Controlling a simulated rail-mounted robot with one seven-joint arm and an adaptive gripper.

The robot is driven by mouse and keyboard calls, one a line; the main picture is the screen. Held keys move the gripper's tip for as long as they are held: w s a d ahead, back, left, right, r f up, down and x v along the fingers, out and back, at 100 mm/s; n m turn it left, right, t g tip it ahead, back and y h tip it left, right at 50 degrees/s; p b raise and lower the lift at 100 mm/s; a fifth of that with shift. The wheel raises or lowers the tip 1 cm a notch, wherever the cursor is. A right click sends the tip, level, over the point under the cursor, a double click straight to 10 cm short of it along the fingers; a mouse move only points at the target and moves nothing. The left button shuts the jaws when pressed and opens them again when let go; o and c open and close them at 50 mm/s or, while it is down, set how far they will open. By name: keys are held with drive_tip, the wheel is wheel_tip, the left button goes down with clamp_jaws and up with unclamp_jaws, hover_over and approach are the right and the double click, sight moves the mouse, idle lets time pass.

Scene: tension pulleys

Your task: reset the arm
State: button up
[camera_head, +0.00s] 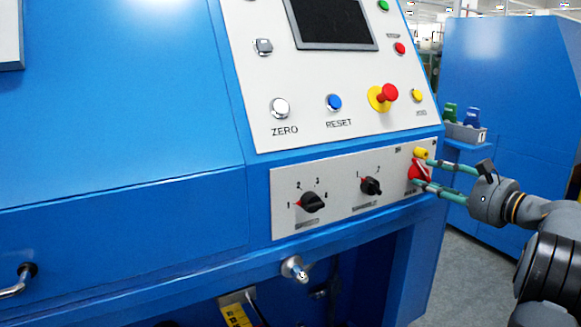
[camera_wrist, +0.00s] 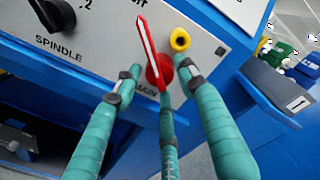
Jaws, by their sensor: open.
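My gripper (camera_head: 428,172) is at the right end of the lower switch panel (camera_head: 340,205), with its teal fingers spread. In the wrist view, the gripper (camera_wrist: 160,92) has its fingers on either side of a red rotary main switch (camera_wrist: 155,68). The switch's handle stands nearly upright in that view, tilted a little left. The red switch also shows in the head view (camera_head: 417,170), partly covered by the fingers. Whether any finger touches it, I cannot tell.
A yellow knob (camera_wrist: 180,40) sits close beside the switch. Black selector knobs (camera_head: 313,202) (camera_head: 371,186) are to the left. Above are a red emergency button (camera_head: 389,92), a blue button (camera_head: 334,102) and a screen (camera_head: 331,22). A bin (camera_wrist: 275,85) with bottles stands right.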

drive_tip(key=f+v, duration=0.1)
drive_tip(key=v, duration=0.9)
drive_tip(key=x, duration=0.7)
drive_tip(key=r+x, duration=0.1)
drive_tip(key=x, duration=0.3)
drive_tip(key=shift+w+a, duration=0.2)
drive_tip(key=shift+a, duration=0.05)
drive_tip(key=shift+w+r+m+p, duration=0.2)
drive_tip(key=shift+r+m+p, duration=0.15)
drive_tip(key=shift+p, duration=0.55)
drive_tip(key=m+p, duration=0.1)
drive_tip(key=p, duration=0.2)
drive_tip(key=shift+s+r+m, duration=0.1)
drive_tip(key=shift+r+m, duration=0.05)
drive_tip(key=shift+m, duration=0.2)
drive_tip(key=m+p, duration=0.3)
drive_tip(key=p, duration=0.1)
drive_tip(key=shift+p, duration=0.3)
drive_tip(key=shift+f+m+y+p, duration=0.45)
drive_tip(key=shift+m+p, duration=0.25)
drive_tip(key=shift+p, duration=0.2)
drive_tip(key=shift+d+f+h, duration=0.1)
drive_tip(key=shift+h, duration=0.15)
